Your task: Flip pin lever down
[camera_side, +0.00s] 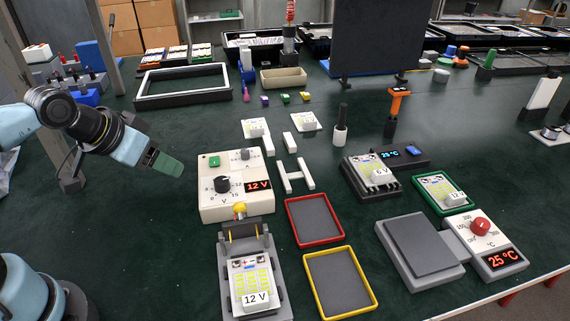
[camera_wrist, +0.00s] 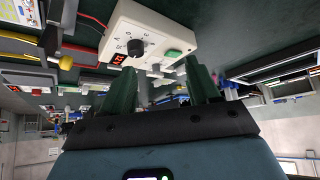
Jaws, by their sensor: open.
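A grey test fixture (camera_side: 278,295) stands at the front centre in the side view, holding a white LED board (camera_side: 251,280) labelled 12 V. A yellow ball knob (camera_side: 240,210) rises at its back end, in front of the power supply; it appears to be the raised end of the pin lever. The knob also shows at the left of the wrist view (camera_wrist: 66,62). My gripper (camera_side: 168,165) is in the air left of the white power supply (camera_side: 209,205), apart from the knob. Its green fingers (camera_wrist: 157,66) are spread and empty in the wrist view.
The power supply, reading 12 V, stands directly behind the fixture. Empty red (camera_side: 342,235) and yellow (camera_side: 370,300) trays lie to its right. A grey hot plate (camera_side: 450,275) reads 25°C farther right. The dark table left of the fixture is clear.

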